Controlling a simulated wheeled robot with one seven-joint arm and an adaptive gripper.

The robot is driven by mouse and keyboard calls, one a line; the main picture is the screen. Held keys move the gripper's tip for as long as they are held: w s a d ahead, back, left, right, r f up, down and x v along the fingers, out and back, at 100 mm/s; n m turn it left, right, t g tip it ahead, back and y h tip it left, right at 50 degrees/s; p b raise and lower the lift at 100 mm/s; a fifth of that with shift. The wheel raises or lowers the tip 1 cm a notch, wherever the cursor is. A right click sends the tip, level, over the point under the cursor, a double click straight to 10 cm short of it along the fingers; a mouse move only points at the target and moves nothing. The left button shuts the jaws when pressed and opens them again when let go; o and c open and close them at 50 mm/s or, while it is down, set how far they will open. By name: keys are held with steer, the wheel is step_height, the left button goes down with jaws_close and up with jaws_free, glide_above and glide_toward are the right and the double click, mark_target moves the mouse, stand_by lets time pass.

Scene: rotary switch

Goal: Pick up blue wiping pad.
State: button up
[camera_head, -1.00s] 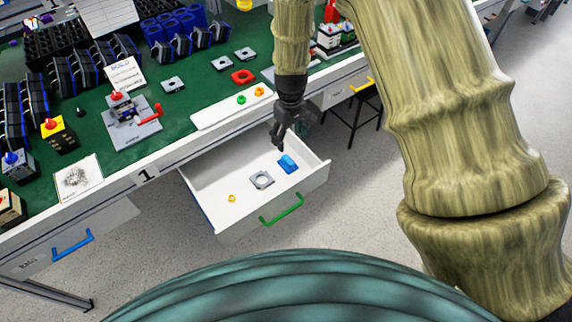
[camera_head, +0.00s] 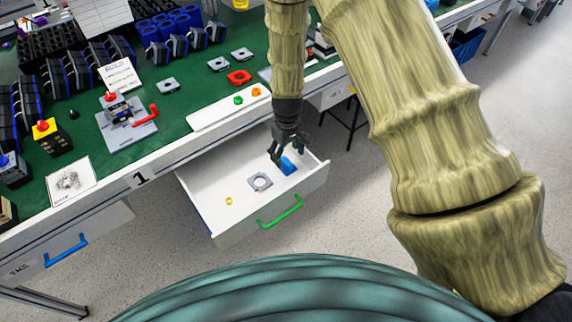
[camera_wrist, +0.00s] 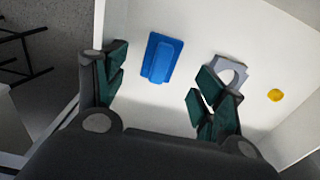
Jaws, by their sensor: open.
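The blue wiping pad (camera_head: 287,166) lies in the open white drawer (camera_head: 215,208), near its right side. In the wrist view the pad (camera_wrist: 161,59) is a blue rectangle with a raised middle, lying flat on the drawer floor. My gripper (camera_head: 280,157) points down over the drawer, just above and beside the pad. In the wrist view my gripper (camera_wrist: 158,92) is open and empty, with its fingers spread wide. The pad shows between and ahead of them, closer to the left finger.
A grey square plate with a round hole (camera_head: 260,182) and a small yellow ring (camera_head: 229,201) lie in the same drawer. The drawer has a green handle (camera_head: 280,212) and raised walls. The green-topped bench (camera_head: 190,108) behind holds switches, trays and loose parts.

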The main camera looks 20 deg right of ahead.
mark_target(287, 162)
steer(key=shift+s+f+p, duration=0.15)
steer(key=shift+f+p, duration=0.2)
steer(key=shift+f, duration=2.1)
steer(key=c, duration=1)
